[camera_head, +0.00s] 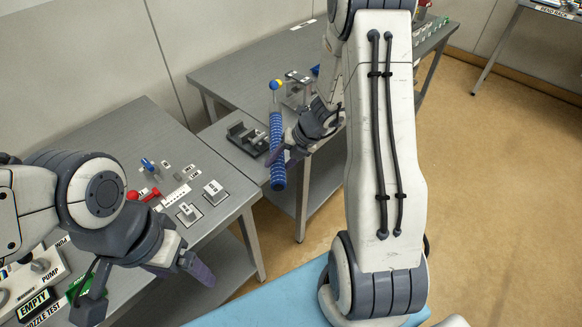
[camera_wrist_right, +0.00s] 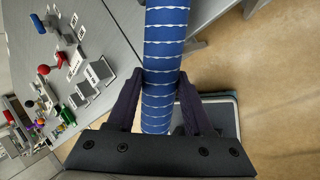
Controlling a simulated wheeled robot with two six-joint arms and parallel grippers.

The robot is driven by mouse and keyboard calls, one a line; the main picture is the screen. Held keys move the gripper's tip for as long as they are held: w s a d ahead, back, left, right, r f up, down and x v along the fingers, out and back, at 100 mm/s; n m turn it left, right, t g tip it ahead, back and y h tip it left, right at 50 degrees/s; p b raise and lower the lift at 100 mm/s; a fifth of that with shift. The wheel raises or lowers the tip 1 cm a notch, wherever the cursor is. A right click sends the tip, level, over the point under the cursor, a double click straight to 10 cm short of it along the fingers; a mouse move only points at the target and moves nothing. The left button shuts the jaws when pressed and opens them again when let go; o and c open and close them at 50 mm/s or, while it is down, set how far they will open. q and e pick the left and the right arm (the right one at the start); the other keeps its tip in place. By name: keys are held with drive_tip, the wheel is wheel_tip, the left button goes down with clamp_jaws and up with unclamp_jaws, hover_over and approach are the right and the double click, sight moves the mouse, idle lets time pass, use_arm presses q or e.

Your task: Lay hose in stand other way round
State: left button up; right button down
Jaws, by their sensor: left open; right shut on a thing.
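In the right wrist view the hose (camera_wrist_right: 164,55) runs between both dark fingers. A dark stand (camera_head: 246,138) with upright holders lies on the small table just left of the hose and looks empty. My left gripper (camera_head: 146,286) is open and empty over the front of the left bench, away from the hose.
The left bench (camera_head: 120,130) carries grey blocks, a red-handled part, a blue-handled part and label plates, including a pump panel (camera_head: 38,270). Another fixture (camera_head: 296,88) stands on the far bench behind the hose. The tan floor at right is clear.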

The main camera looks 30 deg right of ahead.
wheel_tip(320, 180, down, 4)
drive_tip(key=shift+d+r+b, duration=0.1)
drive_tip(key=shift+r+b, duration=0.05)
drive_tip(key=shift+b, duration=0.15)
drive_tip(key=shift+c, duration=1.4)
unclamp_jaws()
drive_tip(key=shift+s, duration=0.1)
drive_tip(key=shift+r, duration=0.1)
